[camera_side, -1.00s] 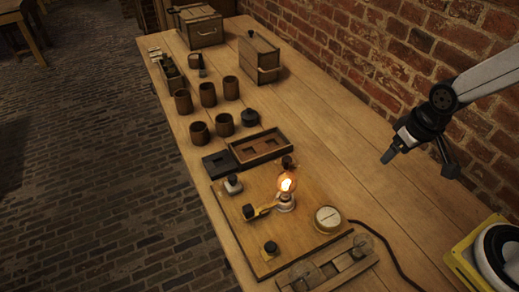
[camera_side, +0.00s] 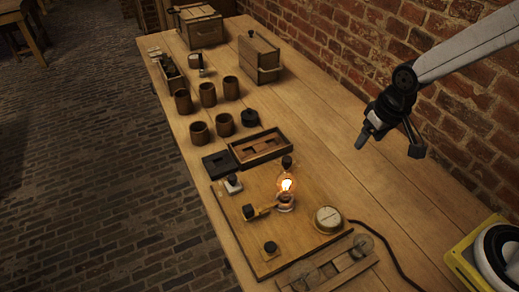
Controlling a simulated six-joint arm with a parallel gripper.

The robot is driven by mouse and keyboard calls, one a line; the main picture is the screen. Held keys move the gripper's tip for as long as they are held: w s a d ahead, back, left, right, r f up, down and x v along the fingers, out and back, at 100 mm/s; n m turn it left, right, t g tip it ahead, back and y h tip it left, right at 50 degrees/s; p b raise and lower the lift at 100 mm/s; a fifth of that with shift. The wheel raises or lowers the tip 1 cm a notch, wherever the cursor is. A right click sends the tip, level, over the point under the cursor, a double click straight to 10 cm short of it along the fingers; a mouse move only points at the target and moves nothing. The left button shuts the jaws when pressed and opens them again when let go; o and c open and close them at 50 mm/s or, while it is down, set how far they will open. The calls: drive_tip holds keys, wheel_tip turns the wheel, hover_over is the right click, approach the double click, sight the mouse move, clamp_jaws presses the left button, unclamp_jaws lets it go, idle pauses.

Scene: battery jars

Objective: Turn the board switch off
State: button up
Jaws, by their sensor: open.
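The wooden board (camera_side: 300,238) lies flat on the near part of the table. A round white-faced gauge (camera_side: 328,217) sits at the board's right side. My gripper (camera_side: 390,142) is open and empty, in the air above the table's right side, up and to the right of the board. It touches nothing.
A wooden tray (camera_side: 282,149) and a dark block (camera_side: 218,163) lie behind the board. Several brown jars (camera_side: 208,94) stand farther back, with wooden boxes (camera_side: 259,57) beyond. A fixture (camera_side: 345,261) lies in front. The table's right side is mostly clear beside the brick wall.

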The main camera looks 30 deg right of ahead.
drive_tip(key=w+a, duration=0.5)
drive_tip(key=w, duration=0.1)
drive_tip(key=g, duration=0.2)
approach(232, 177)
drive_tip(key=shift+w+d+f+m, duration=0.1)
drive_tip(key=shift+d+f+m, duration=0.2)
drive_tip(key=shift+d+f, duration=0.25)
drive_tip(key=shift+a+f, duration=0.25)
drive_tip(key=shift+a, duration=0.4)
drive_tip(key=shift+f, duration=3.9)
clamp_jaws()
